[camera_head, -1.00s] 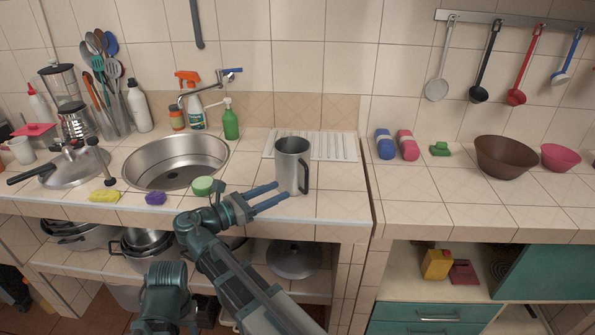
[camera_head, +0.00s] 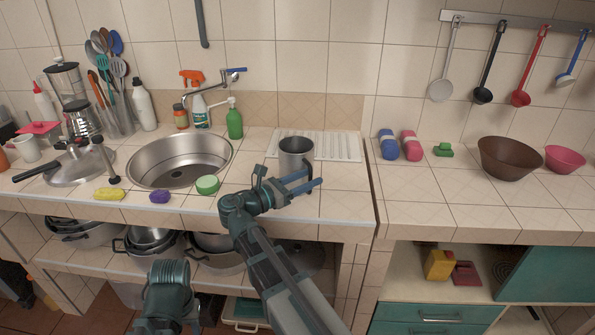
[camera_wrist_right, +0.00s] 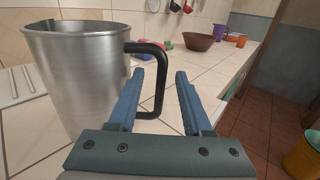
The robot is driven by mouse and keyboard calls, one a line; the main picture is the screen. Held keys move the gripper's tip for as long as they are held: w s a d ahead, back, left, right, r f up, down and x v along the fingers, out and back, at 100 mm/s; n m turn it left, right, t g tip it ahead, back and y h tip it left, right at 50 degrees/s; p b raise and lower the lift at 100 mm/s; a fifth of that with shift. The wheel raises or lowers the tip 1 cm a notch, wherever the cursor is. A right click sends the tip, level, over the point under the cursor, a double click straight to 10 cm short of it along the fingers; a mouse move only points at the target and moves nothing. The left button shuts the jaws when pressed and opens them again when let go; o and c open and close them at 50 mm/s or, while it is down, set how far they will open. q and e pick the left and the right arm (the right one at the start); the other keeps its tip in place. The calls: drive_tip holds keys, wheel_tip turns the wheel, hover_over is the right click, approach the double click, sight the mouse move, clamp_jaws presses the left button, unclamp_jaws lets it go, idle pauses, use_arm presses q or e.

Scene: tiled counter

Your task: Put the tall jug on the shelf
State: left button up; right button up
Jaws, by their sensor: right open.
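The tall jug (camera_head: 295,148) is a grey metal cylinder with a black handle, upright on the tiled counter right of the sink. It also fills the left of the right wrist view (camera_wrist_right: 80,85). My right gripper (camera_head: 314,180) is open, in front of the jug on its handle side. In the wrist view the handle shows between the two fingers (camera_wrist_right: 159,72); whether they touch it I cannot tell. A lower shelf (camera_head: 85,262) under the counter holds pots; another shelf space (camera_head: 408,268) is at the right.
The sink (camera_head: 180,160) is left of the jug, with a green sponge (camera_head: 207,184) at its front. A white ribbed drainboard (camera_head: 338,147) lies behind the jug. Blue and pink rolls (camera_head: 388,145) and a brown bowl (camera_head: 510,158) stand right; the counter before them is clear.

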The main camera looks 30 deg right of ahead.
drive_tip(key=d, duration=0.4)
drive_tip(key=shift+w+r, duration=0.15)
drive_tip(key=shift+w, duration=0.15)
drive_tip(key=shift+c, duration=0.2)
clamp_jaws()
idle(0.9)
